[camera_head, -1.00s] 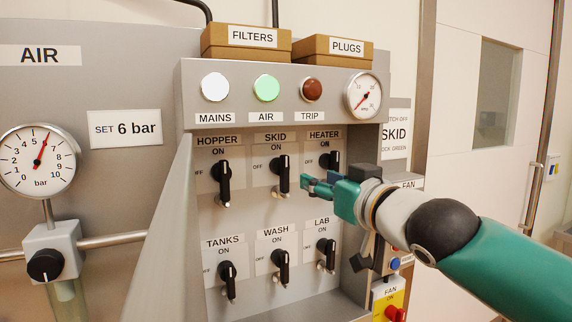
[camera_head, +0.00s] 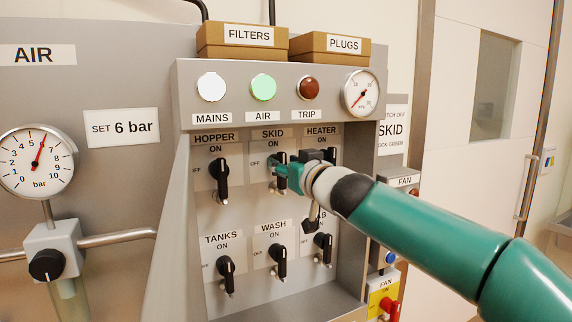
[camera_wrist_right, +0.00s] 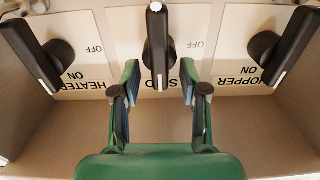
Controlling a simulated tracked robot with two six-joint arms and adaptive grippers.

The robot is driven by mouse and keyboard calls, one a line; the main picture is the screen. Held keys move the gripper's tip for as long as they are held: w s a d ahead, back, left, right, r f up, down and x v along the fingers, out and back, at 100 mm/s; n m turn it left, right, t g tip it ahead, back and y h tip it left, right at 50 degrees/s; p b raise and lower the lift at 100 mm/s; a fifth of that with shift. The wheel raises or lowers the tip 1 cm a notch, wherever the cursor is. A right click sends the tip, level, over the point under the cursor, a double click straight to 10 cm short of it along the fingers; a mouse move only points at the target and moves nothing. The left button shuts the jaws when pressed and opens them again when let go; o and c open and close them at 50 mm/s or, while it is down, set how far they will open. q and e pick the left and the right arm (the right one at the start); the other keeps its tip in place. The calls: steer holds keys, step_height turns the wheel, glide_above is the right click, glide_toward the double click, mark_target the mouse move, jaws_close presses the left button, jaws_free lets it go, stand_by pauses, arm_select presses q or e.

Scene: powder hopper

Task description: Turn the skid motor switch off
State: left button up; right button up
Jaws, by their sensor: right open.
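The skid switch (camera_head: 279,158) is a black lever in the upper middle of the panel, under the SKID label (camera_head: 273,133). Its lower part is hidden by my right gripper in the head view. In the right wrist view the skid lever (camera_wrist_right: 158,45) stands straight up and down, with the OFF mark to its side. My right gripper (camera_head: 284,174) is open at the skid switch. In the wrist view its green fingers (camera_wrist_right: 160,84) are spread to either side of the lever's near end, with gaps on both sides. My left gripper is not in view.
The hopper switch (camera_head: 219,180) is left of the skid switch, and the heater switch (camera_wrist_right: 32,55) shows in the wrist view. The tanks (camera_head: 225,272), wash (camera_head: 280,262) and lab (camera_head: 323,248) switches sit below. The panel's side walls stand close.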

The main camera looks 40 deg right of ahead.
steer(key=shift+c, duration=0.4)
jaws_close()
steer(key=shift+n, duration=0.4)
steer(key=shift+w+a+f+n+b, duration=0.15)
steer(key=shift+f+n+b, duration=0.1)
steer(key=shift+n, duration=2.65)
steer(key=shift+a+f+n+b, duration=0.2)
steer(key=shift+n+b, duration=0.1)
steer(key=shift+n, duration=2.6)
steer(key=shift+w+a+f+n+b, duration=0.15)
steer(key=shift+f+n+b, duration=0.1)
steer(key=shift+n, duration=2.65)
